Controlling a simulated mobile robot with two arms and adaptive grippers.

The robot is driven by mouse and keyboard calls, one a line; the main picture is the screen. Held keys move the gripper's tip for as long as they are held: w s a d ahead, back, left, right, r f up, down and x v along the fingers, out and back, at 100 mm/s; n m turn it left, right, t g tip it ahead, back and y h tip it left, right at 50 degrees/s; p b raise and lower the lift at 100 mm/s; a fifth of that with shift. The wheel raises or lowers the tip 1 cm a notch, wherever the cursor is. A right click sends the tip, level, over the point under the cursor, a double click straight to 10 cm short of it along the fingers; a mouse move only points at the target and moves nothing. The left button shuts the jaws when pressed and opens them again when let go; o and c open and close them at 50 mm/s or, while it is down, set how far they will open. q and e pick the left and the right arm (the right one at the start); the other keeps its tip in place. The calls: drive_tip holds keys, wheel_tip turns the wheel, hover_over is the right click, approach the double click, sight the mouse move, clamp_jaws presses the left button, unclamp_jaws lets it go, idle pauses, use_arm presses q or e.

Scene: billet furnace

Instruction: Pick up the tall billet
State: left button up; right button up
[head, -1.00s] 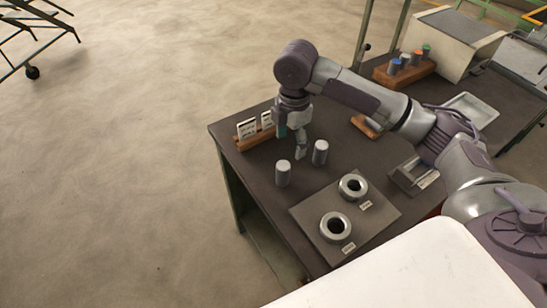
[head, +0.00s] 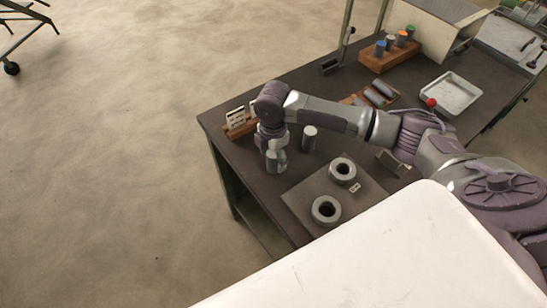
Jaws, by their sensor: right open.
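Two grey billets with light tops stand upright on the dark bench (head: 300,83). One billet (head: 309,140) stands free just right of my gripper. The other billet (head: 273,165) is under my right gripper (head: 276,157) and partly hidden by it. The two look close in height, and I cannot tell surely which is the taller. My right gripper points down, open, with its fingers beside this billet. Contact cannot be made out. My left gripper is not in view.
Farther back are a wooden rack of coloured-top cylinders (head: 388,58), lying cylinders (head: 376,97) and a metal tray (head: 452,95).

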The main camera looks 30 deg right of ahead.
wheel_tip(320, 180, down, 2)
clamp_jaws()
drive_tip(key=shift+d, duration=0.1)
idle(0.4)
drive_tip(key=shift+w+r, duration=0.1)
drive_tip(key=shift+r, duration=0.05)
